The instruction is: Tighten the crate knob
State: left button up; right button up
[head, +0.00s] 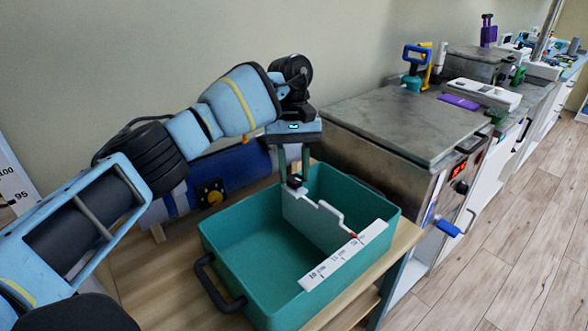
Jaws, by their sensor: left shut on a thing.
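A teal crate (222,238) with black side handles stands on a wooden shelf. Inside it is an upright white panel (315,222) with a printed scale strip (343,257) at its near right end. A small dark knob (294,183) sits at the panel's far end. A thin white bent pointer (333,211) runs from near the knob to a red tip by the scale. My left gripper (292,176) points down over the crate's far side and is shut on the knob, whose upper part the fingers partly hide. My right gripper is out of view.
A blue cylinder (238,177) with a yellow-and-black fitting lies behind the crate against the wall. A grey-topped metal cabinet (400,115) stands right of the crate, with a red display and blue lever. Farther counters hold several small items. The wooden floor at right is clear.

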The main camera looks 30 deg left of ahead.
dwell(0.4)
pick_arm(q)
jog(key=o, duration=1)
jog(key=shift+c, duration=0.2)
jog(key=p+v, duration=0.1)
jog(key=v, duration=0.4)
jog(key=shift+w+r, duration=0.1)
jog(key=shift+r, duration=0.05)
jog(key=shift+p+v, duration=0.65)
jog(key=shift+v, duration=0.6)
